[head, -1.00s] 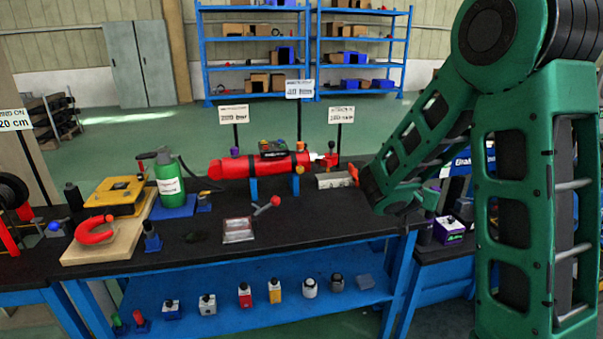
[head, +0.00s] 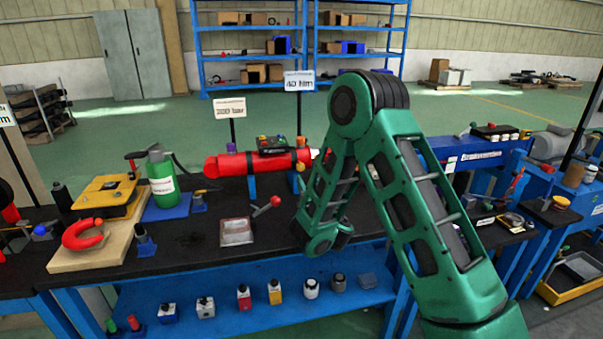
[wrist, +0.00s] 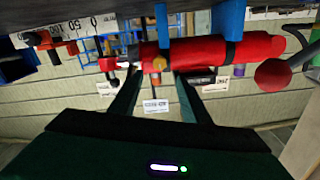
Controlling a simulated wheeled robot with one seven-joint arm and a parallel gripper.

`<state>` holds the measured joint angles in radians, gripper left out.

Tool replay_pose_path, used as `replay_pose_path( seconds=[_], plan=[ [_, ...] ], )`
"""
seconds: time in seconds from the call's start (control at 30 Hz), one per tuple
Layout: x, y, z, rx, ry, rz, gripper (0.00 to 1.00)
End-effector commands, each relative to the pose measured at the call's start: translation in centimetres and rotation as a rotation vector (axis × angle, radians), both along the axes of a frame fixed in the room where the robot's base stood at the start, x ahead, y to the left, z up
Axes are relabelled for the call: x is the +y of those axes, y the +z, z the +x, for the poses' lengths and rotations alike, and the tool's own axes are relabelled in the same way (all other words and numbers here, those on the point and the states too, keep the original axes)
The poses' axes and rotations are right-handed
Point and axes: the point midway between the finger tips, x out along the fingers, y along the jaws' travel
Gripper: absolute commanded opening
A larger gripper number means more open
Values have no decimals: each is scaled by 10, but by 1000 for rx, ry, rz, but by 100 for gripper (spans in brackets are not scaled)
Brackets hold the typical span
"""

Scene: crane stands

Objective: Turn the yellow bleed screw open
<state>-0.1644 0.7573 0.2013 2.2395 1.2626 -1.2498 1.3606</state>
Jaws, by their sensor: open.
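A red cylinder (head: 230,165) lies on blue supports at the back of the bench in the head view. A small yellow screw (head: 301,167) shows near its right end, beside my arm. In the wrist view, which is upside down, the cylinder (wrist: 205,50) spans the top and the yellow screw (wrist: 158,63) hangs at its left part. My gripper (wrist: 158,76) is open, its two dark fingers spread to either side of the screw in the picture. I cannot tell whether they touch it. The head view does not show the fingers.
A lever with a red ball (head: 275,201) stands in front of the cylinder; the ball looms at right in the wrist view. A green bottle (head: 161,178), a yellow case (head: 105,194) and a metal tray (head: 236,232) are on the bench. A sign (head: 299,81) stands behind.

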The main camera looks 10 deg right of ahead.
Motion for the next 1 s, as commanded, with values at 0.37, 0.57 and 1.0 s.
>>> replay_pose_path(
  seconds=[0.37, 0.57, 1.0],
  plan=[
    [-3, 3, 19, -4, -1, 1, 43],
    [-4, 1, 35, -4, -4, 1, 43],
    [-3, 0, 84, -3, -3, -1, 43]
  ],
)
